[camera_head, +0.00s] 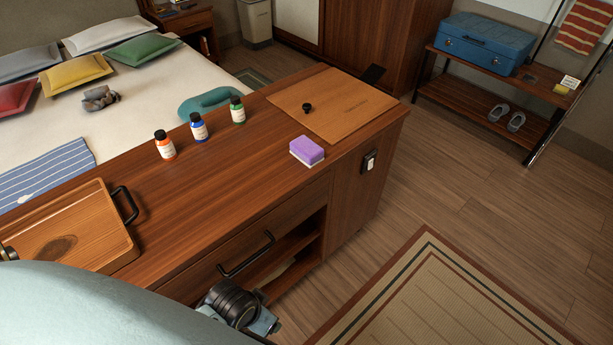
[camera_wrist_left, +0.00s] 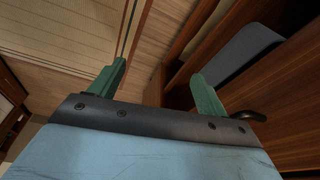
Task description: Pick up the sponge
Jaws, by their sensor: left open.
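A purple sponge with a white lower layer (camera_head: 307,151) lies on the wooden counter (camera_head: 240,165), near its front edge and right of the middle. My left arm comes in from the lower left in the head view. Its dark wrist and part of the gripper (camera_head: 243,307) show in front of the counter's drawer, below and left of the sponge. In the left wrist view my left gripper (camera_wrist_left: 158,90) has its two green fingers spread apart with nothing between them. The sponge is not in that wrist view. My right gripper is not in view.
Orange (camera_head: 165,146), blue (camera_head: 199,128) and green (camera_head: 237,110) bottles stand left of the sponge. A wooden board (camera_head: 332,103) lies behind it, with a small black knob. A wooden tray (camera_head: 75,232) sits at left. A black drawer handle (camera_head: 246,256) juts out near my gripper.

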